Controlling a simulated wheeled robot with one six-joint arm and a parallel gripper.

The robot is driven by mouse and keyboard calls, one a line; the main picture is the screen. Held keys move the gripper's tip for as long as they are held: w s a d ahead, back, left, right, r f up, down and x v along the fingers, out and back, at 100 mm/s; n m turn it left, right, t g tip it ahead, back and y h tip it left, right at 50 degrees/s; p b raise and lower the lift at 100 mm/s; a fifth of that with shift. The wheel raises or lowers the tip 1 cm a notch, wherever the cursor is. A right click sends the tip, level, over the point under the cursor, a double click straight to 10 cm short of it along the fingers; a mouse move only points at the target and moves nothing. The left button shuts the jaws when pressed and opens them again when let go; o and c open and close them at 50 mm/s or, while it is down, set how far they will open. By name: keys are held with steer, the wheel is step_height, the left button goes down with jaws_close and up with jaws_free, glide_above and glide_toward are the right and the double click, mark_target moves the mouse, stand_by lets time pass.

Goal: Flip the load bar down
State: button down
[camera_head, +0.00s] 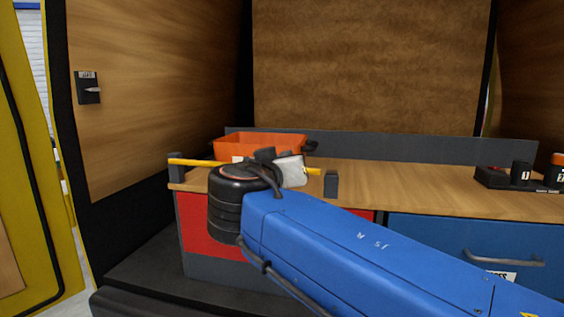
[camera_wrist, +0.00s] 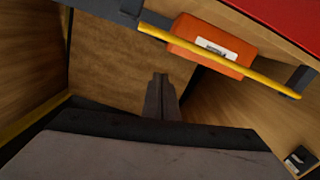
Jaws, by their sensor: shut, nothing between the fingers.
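The load bar (camera_head: 192,162) is a thin yellow rod. In the head view it runs roughly level in front of an orange bin (camera_head: 262,143), between a dark left post (camera_head: 176,166) and a dark right post (camera_head: 330,184). My wrist hides its middle. In the wrist view the yellow bar (camera_wrist: 225,63) slants across the orange bin (camera_wrist: 212,45), which has a white label. My gripper (camera_wrist: 161,78) is shut and empty, apart from the bar and below it in that picture.
The bin stands on a wooden worktop (camera_head: 420,186) with a grey back rail (camera_head: 400,146). Below are a red panel (camera_head: 200,225) and a blue drawer (camera_head: 470,240) with a handle. A dark holder (camera_head: 505,178) stands at the right. A wooden side wall (camera_head: 170,90) rises left.

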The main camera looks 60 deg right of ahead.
steer(key=shift+a, duration=0.35)
steer(key=shift+v, duration=1.05)
steer(key=shift+s, duration=0.1)
stand_by(0.5)
steer(key=w+a+f+n+y, duration=0.2)
steer(key=a+f+n+y, duration=0.25)
steer(key=f, duration=0.65)
steer(key=w+a+f+n+y, duration=0.3)
steer(key=a+f+y, duration=0.15)
steer(key=f, duration=0.65)
steer(key=w+a+f+n+g+y, duration=0.1)
steer(key=w+a+f+n+y, duration=0.1)
steer(key=a+f+n+y, duration=0.2)
steer(key=a+f+y, duration=0.3)
steer(key=a+f, duration=0.3)
steer(key=a, duration=0.3)
steer(key=shift+a+y, duration=0.2)
steer(key=shift+y, duration=0.2)
